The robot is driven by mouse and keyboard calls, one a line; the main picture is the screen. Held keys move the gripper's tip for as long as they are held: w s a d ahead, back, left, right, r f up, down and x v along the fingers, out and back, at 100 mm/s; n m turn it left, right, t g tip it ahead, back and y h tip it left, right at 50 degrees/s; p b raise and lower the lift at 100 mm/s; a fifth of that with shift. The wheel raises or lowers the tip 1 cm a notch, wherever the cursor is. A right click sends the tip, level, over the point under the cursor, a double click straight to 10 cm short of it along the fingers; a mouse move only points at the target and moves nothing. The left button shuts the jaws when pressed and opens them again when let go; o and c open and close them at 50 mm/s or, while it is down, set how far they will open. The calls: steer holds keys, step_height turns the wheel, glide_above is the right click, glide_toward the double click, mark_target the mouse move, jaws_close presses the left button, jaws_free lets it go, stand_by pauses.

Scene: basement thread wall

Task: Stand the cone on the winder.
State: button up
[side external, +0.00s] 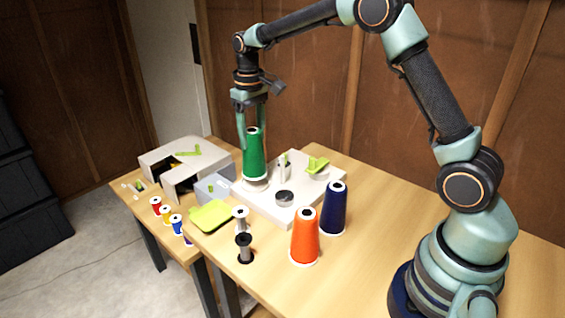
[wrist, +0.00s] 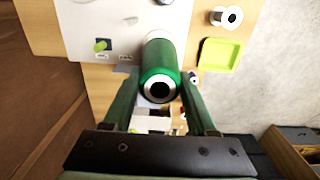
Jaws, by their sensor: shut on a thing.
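The green cone (side external: 254,155) stands upright between the fingers of my gripper (side external: 252,132), narrow end up. My gripper is shut on it from above. The winder (side external: 262,207) is a white flat base with a thin post, a dark round cup and a lime green part. The cone's wide lower end is at the winder's left back part; I cannot tell if it touches. In the wrist view the cone (wrist: 160,62) shows its dark top hole, between the two fingers of my gripper (wrist: 158,88). The winder's white board (wrist: 115,30) lies beyond it.
An orange cone (side external: 304,238) and a navy cone (side external: 333,208) stand in front of the winder. Two spools (side external: 244,248), a lime tray (side external: 210,215) and a grey box (side external: 212,188) are left of it. Small coloured spools (side external: 166,213) and a grey housing (side external: 185,158) occupy the lower table.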

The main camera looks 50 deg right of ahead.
stand_by(0.4)
steer(key=shift+f, duration=1.7)
steer(key=o, duration=1.3)
step_height(320, 180, up, 7)
